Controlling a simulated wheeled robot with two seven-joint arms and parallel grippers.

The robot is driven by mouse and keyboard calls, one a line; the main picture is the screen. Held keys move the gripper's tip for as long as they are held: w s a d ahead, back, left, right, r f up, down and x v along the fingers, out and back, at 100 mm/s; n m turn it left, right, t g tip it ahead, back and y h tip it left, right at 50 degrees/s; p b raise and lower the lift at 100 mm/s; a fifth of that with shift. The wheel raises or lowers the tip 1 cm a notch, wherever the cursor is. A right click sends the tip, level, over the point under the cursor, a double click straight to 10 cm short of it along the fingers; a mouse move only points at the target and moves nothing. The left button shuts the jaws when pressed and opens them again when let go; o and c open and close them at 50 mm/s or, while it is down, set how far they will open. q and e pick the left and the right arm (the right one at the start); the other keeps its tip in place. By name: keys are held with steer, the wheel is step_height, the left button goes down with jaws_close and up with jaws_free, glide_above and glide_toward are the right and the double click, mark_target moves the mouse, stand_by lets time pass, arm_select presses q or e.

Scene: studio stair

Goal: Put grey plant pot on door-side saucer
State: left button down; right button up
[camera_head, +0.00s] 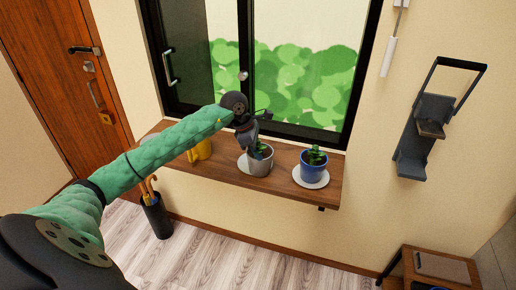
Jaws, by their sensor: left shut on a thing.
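The grey plant pot (261,164), with a green plant in it, is at the wooden window shelf. My left gripper (254,146) reaches down from above and is shut on it, hiding part of the rim and plant. My right gripper is out of view.
A blue pot (314,166) with a plant stands on another white saucer (308,183) to the right. A yellow object (202,150) is on the shelf (220,172) behind my arm. The window (290,80) is behind; a dark stand (156,216) is below left.

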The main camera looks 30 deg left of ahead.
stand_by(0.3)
arm_select(q)
steer(key=shift+f, duration=0.1)
steer(key=c, duration=1.3)
jaws_free()
steer(key=shift+o, duration=0.2)
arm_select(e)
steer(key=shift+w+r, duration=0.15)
